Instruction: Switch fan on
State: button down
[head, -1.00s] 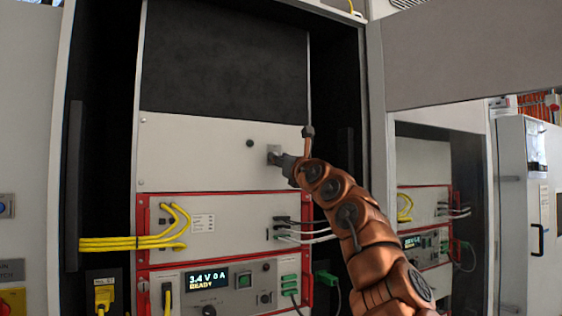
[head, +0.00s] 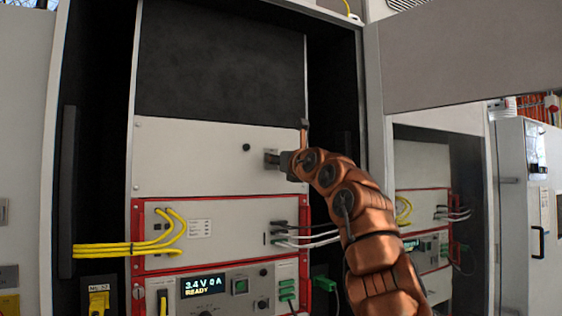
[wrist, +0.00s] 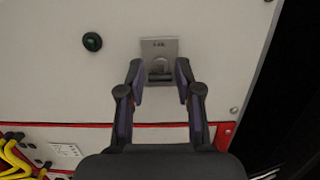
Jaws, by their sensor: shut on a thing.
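The fan switch is a small grey metal plate with a knob (wrist: 159,68) on a plain light panel; the plate also shows in the head view (head: 271,158). My gripper (wrist: 159,82) is at the switch, one finger on each side of the knob, shut on it. In the head view my gripper (head: 282,160) reaches the plate from the right. The label above the knob is too small to read.
Below the panel are red-framed units with yellow cables (head: 115,249) and a display (head: 204,284) reading 3.4 V 0 A READY. The open cabinet door (head: 435,60) stands right of my arm.

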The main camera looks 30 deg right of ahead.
jog(key=shift+w+a+f, duration=0.15)
jog(key=shift+a+f, duration=0.1)
jog(key=shift+a, duration=0.15)
jog(key=shift+d+f, duration=0.2)
jog(key=c, duration=1)
grip_release()
jog(key=shift+o, duration=1.2)
jog(key=shift+d, duration=0.15)
jog(key=shift+s+d+r, duration=0.1)
jog(key=shift+s, duration=0.1)
jog(key=v, duration=1.1)
jog(key=shift+s, duration=0.4)
jog(key=shift+r, duration=0.1)
